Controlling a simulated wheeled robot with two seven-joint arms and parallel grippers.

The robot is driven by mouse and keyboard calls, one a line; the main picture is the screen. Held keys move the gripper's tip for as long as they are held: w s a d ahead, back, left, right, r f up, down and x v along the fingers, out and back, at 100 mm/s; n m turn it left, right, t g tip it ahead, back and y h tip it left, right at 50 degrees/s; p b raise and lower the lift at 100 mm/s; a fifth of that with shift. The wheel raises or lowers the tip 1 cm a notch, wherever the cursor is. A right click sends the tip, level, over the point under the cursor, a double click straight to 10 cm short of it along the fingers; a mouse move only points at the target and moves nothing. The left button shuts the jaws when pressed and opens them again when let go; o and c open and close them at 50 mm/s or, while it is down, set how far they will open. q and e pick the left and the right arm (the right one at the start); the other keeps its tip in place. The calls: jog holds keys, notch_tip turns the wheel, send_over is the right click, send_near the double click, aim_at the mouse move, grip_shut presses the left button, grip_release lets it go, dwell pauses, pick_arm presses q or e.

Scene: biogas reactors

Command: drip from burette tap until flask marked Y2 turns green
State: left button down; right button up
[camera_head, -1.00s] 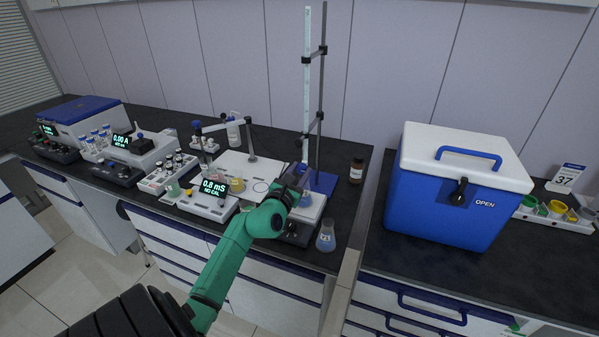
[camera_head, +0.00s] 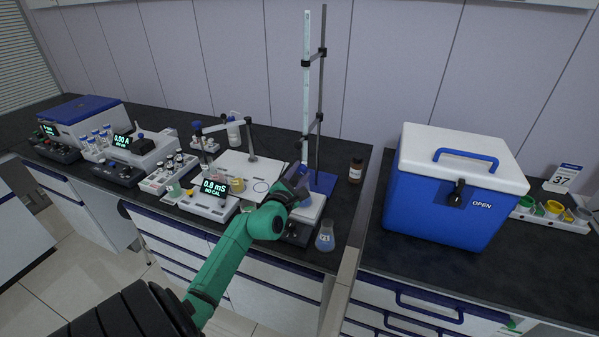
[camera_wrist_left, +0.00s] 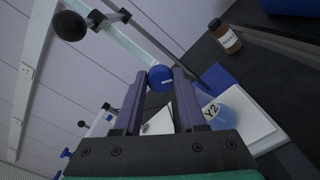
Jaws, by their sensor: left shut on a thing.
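The burette (camera_head: 306,90) stands upright in its clamp stand. Its blue tap (camera_wrist_left: 160,78) sits between the fingertips of my left gripper (camera_wrist_left: 161,84), which is shut on it. In the head view the left gripper (camera_head: 297,178) covers the tap. The flask marked Y2 (camera_wrist_left: 226,112) stands on a white plate (camera_wrist_left: 262,128) below and right of the fingers in the wrist view; its contents look blue. In the head view the gripper mostly hides this flask. My right gripper is in neither view.
Another flask with pale blue liquid (camera_head: 325,237) stands at the bench's front edge. A brown bottle (camera_head: 356,170) is right of the stand. Meters and vial racks crowd the left.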

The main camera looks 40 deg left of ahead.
pick_arm(q)
jog(key=shift+m, duration=0.4)
jog(key=shift+c, duration=2.4)
grip_release()
jog(key=b+v, duration=0.3)
jog(key=v, duration=1.1)
jog(key=shift+s, duration=0.3)
jog(key=shift+d, duration=0.15)
